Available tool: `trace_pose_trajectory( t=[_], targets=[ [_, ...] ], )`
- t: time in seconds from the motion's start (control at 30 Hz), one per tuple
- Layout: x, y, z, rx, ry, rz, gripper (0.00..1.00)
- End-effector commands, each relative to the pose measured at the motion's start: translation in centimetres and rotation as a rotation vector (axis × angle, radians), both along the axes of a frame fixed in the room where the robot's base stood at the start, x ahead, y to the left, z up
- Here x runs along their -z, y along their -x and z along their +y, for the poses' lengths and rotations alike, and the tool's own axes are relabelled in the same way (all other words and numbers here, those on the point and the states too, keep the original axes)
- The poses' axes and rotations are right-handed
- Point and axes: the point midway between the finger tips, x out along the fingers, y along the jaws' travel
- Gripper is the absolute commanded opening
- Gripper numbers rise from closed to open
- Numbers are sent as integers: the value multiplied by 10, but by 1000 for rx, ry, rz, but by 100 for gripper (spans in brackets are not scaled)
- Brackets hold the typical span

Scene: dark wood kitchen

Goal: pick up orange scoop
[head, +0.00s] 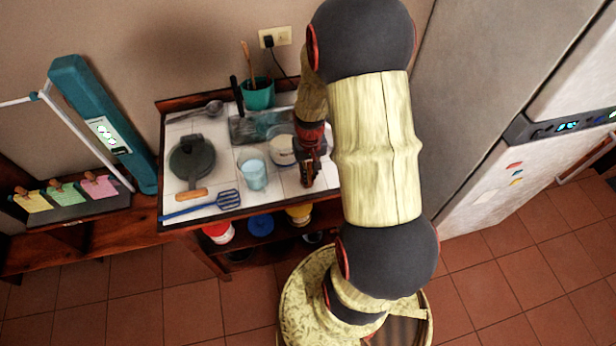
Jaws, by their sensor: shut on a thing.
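My gripper (308,168) is at the right side of the tiled worktop (222,181), pointing down, close to the white-filled container. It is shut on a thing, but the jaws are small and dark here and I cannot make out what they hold. No orange scoop shows clearly; my arm covers the right end of the worktop. A short orange-brown handle (190,194) lies at the front left, by a round dark pan or press (192,160); I cannot tell if they are one thing.
A clear cup (254,174) and a container with white contents (281,150) stand left of my gripper. A blue slotted spatula (227,199) lies along the front edge. A teal pot (258,95) stands at the back. The fridge (480,100) is on the right.

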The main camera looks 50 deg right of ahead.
Motion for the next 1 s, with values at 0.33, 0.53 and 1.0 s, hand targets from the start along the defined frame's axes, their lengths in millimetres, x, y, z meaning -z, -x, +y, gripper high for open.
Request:
trace_pose_trajectory(
  t=[0.33, 0.53, 1.0],
  targets=[
    [0, 0, 0, 0, 1, -1, 0],
    [-5, 0, 0, 0, 1, -1, 0],
    [-78, 29, 22, 0, 4, -6, 0]
  ],
)
